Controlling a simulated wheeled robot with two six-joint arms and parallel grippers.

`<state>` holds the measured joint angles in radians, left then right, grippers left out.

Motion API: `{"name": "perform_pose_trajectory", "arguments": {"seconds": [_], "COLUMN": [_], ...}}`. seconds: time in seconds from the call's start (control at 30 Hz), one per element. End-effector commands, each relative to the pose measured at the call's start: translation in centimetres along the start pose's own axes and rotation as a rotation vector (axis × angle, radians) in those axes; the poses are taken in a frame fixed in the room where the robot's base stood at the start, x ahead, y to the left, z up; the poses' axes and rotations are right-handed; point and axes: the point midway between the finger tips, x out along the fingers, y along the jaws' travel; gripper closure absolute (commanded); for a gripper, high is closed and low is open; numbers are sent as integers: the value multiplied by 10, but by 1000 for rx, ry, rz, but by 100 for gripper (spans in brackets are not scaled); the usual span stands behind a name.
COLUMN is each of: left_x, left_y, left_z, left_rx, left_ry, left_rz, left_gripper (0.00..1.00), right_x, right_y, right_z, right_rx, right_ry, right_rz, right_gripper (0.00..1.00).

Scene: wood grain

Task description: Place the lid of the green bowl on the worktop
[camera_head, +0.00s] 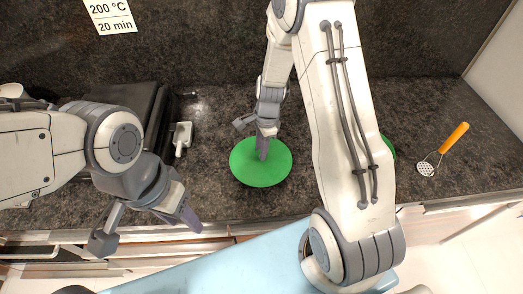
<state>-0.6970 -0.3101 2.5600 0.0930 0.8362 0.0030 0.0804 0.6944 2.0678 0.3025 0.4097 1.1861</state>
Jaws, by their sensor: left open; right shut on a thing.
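A round green lid (255,172) is over the dark speckled worktop (218,112), near its front edge. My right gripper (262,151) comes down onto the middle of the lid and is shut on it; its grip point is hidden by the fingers. I cannot tell whether the lid touches the worktop. A sliver of another green thing (391,146), perhaps the green bowl, shows to the right, mostly hidden behind my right arm. My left gripper (148,232) is open and empty at the front left, by the worktop's front edge.
A masher with an orange handle (453,138) lies on the worktop at the right. A small grey-white object (182,137) and a black appliance (119,100) are at the left. A paper note (110,15) is on the back wall. Worktop behind the lid is clear.

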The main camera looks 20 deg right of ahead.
Motion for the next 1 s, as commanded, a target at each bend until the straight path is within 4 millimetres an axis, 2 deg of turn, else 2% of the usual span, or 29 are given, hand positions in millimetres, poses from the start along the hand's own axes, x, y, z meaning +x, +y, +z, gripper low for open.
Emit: {"name": "perform_pose_trajectory", "arguments": {"seconds": [0.17,0.53,0.57,0.6,0.63,1.0], "left_x": [-5,-2,-2,-2,-2,-5], "left_y": [0,0,0,0,0,0], "left_z": [0,0,0,0,0,0], "left_rx": [1,1,1,1,1,1], "left_ry": [0,0,0,0,0,0], "left_rz": [0,0,0,0,0,0], "left_gripper": [50,50,50,50,50,50], "right_x": [19,24,24,24,24,19], "right_y": [0,0,0,0,0,0], "right_z": [-2,-3,-3,-3,-3,-3], "right_rx": [0,-1,-1,-1,-1,-1], "right_ry": [0,0,0,0,0,0], "right_rz": [2,-1,-1,-1,-1,-1], "right_gripper": [100,100,62,46,35,35]}}
